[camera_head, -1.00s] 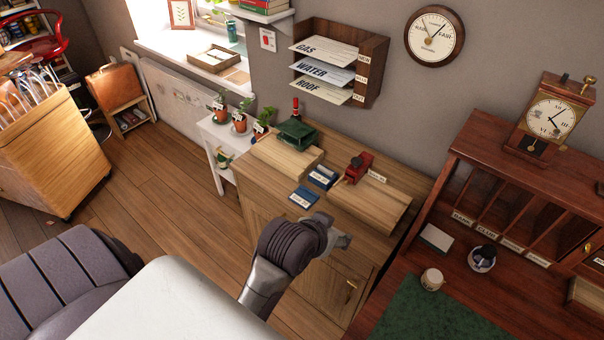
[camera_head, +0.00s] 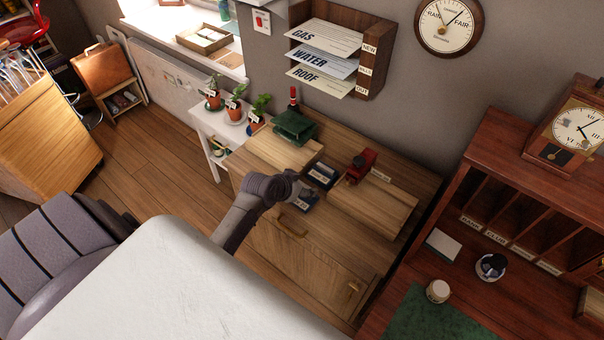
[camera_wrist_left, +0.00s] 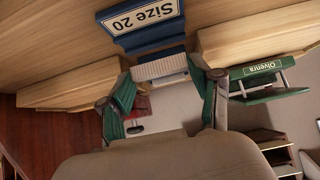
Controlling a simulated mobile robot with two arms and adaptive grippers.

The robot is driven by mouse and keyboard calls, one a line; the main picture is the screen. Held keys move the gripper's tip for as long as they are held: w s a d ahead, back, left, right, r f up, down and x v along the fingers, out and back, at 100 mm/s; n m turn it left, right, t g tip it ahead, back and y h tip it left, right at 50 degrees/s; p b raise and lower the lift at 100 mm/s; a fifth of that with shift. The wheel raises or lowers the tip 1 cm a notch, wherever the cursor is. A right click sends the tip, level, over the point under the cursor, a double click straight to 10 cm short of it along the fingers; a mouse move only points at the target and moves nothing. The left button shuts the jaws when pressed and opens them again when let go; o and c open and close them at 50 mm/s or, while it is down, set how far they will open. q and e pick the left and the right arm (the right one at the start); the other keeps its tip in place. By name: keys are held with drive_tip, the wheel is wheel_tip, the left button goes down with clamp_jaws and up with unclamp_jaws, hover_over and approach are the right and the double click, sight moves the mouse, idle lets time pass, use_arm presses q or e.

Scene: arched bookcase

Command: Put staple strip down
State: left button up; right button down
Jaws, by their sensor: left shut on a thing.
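My left gripper (camera_head: 294,187) is over the front of the wooden cabinet, beside the two blue boxes. In the left wrist view its green-padded fingers (camera_wrist_left: 165,88) are shut on a pale ridged staple strip (camera_wrist_left: 160,68). The strip is close to the blue box marked "Size 20" (camera_wrist_left: 146,24); I cannot tell if they touch. In the head view, the front blue box (camera_head: 303,203) is partly hidden by the gripper, and another blue box (camera_head: 321,174) sits behind it. The strip cannot be made out in the head view. My right gripper is not in view.
The letter rack (camera_head: 372,50) hangs above. Potted plants (camera_head: 234,109) stand at left, a dark red desk (camera_head: 480,205) at right.

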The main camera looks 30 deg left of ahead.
sight(302, 198)
use_arm(q)
wheel_tip(302, 198, down, 3)
drive_tip(key=shift+f, duration=0.2)
drive_tip(key=o, duration=0.9)
drive_tip(key=shift+s, duration=0.1)
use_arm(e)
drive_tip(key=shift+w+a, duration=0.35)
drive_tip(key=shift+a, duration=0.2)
use_arm(q)
drive_tip(key=shift+r, duration=0.15)
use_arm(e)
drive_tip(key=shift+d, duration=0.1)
